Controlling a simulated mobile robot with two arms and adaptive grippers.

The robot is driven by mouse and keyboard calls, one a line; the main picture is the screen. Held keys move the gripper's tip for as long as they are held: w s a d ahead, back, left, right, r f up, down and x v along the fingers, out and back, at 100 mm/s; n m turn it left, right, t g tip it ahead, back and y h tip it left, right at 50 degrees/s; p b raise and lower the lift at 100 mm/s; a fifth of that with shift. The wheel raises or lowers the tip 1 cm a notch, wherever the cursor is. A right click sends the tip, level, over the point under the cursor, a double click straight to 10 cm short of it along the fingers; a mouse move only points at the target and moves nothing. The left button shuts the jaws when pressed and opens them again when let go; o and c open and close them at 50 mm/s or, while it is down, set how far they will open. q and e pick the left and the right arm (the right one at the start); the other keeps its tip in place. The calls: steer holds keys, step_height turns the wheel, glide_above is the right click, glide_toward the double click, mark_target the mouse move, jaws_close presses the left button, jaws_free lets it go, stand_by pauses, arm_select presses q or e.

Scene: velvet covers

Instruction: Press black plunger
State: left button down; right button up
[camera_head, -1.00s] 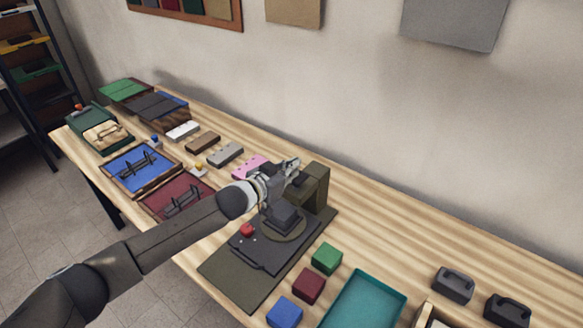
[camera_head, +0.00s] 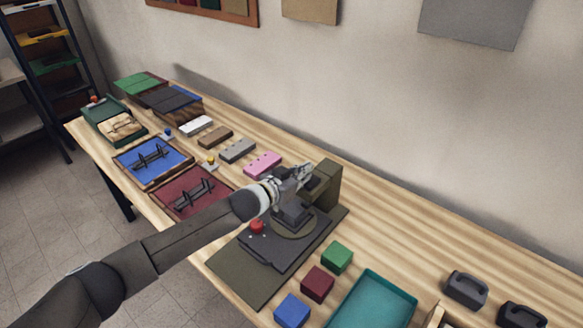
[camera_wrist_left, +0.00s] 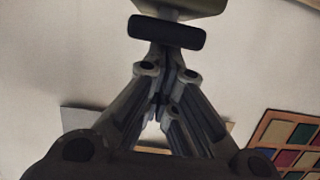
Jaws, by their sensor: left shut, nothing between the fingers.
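The press stands on a dark olive base (camera_head: 238,277) in the middle of the table, with an olive upright (camera_head: 328,187) at its back. A dark block (camera_head: 292,216) sits on its round plate. My left gripper (camera_head: 302,172) is shut and empty, above the block and beside the upright. In the left wrist view a black rounded bar, apparently the black plunger (camera_wrist_left: 167,33), lies just past the shut fingertips of that gripper (camera_wrist_left: 163,54). I cannot tell whether they touch. My right gripper is not in view.
A red knob (camera_head: 257,227) is on the base's front part. Green (camera_head: 337,256), dark red (camera_head: 317,284) and blue (camera_head: 291,310) cubes and a teal tray (camera_head: 372,303) lie to the right. Pink (camera_head: 263,164) and other blocks lie to the left. The back right tabletop is clear.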

arm_select(q)
step_height(320, 180, up, 4)
steer(key=p, duration=0.3)
steer(key=b+v, duration=0.3)
steer(key=v, duration=0.7)
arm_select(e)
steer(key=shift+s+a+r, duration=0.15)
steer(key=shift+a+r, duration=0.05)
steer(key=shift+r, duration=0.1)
arm_select(q)
steer(key=shift+f, duration=0.1)
